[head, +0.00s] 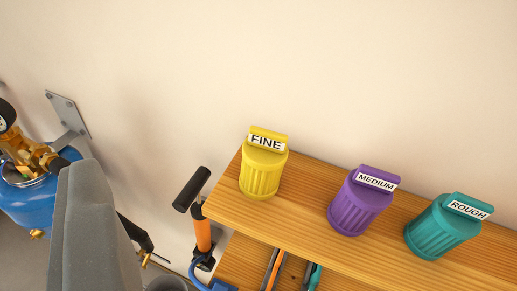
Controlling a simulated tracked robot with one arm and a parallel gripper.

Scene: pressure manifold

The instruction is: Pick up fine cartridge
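The yellow fine cartridge (262,172), a ribbed cylinder with a flat handle on top and a label reading FINE, stands upright at the left end of a wooden shelf (304,221). Nothing is touching it from above. The purple MEDIUM cartridge (362,205) and the teal ROUGH cartridge (443,230) stand to its right on the same shelf, with gaps between.
An orange and black pump (203,237) stands just left of the shelf end. Tools lie on a lower shelf (240,262). The wall above is bare.

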